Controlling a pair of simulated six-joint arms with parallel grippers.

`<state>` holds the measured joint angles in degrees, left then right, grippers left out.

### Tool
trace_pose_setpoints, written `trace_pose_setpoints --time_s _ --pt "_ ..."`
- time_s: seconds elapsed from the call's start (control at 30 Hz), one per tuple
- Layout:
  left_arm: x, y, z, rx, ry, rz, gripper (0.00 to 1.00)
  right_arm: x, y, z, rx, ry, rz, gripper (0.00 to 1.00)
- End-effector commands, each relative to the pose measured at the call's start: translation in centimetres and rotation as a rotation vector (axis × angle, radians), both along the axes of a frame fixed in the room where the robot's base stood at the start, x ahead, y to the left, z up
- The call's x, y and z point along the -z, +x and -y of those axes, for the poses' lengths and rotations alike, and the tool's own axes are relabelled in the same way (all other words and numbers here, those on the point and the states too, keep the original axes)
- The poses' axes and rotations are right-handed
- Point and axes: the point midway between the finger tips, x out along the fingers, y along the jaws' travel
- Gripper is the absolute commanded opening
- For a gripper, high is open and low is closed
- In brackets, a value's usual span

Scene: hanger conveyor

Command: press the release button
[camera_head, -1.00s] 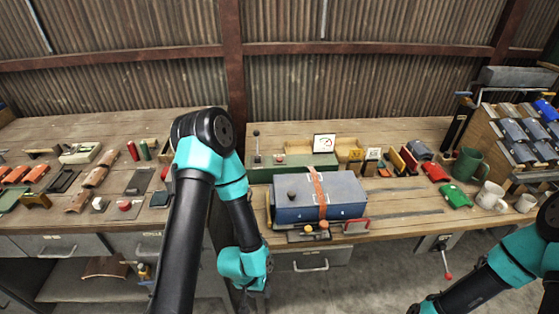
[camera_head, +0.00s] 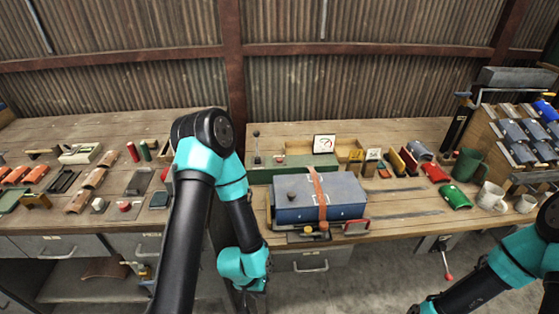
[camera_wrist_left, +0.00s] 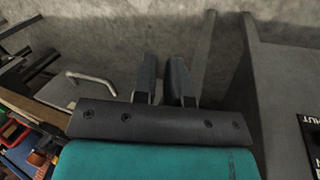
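No button in view is readably marked as the release. A red round button (camera_head: 124,206) sits on a small grey base on the left bench, left of my left arm. My left gripper (camera_head: 252,286) hangs low in front of the bench edge, well away from that button; it is small and dark there. In the left wrist view its two dark fingers (camera_wrist_left: 161,82) stand close together with a narrow empty gap between them. My right arm shows at the lower right of the head view, with its gripper out of the picture.
A blue-grey case (camera_head: 345,208) with an orange strap stands on the right bench. A green box with a lever (camera_head: 256,145) stands behind it. Drawer handles (camera_head: 310,267) stick out in front.

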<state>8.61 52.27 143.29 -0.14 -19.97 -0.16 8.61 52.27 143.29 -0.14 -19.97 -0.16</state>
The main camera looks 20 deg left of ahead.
Motion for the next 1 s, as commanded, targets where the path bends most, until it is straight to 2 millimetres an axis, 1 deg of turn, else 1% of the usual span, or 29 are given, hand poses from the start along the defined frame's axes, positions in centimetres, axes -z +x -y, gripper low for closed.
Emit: trace_pose_setpoints --time_s 0.03,0.1,0.13,1.0 --pt "0.00 0.00 0.00 0.000 0.000 0.000 0.08 0.00 0.00 0.00 0.000 0.000 0.000 0.43" --pt "0.00 0.00 0.00 0.000 0.000 0.000 0.01 0.00 0.00 0.00 0.000 0.000 0.000 0.43" --pt "0.00 0.00 0.00 0.000 0.000 0.000 0.00 0.00 0.00 0.00 0.000 0.000 0.000 0.43" --pt "0.00 0.00 0.00 0.000 0.000 0.000 0.00 0.00 0.00 0.00 0.000 0.000 0.000 0.43"
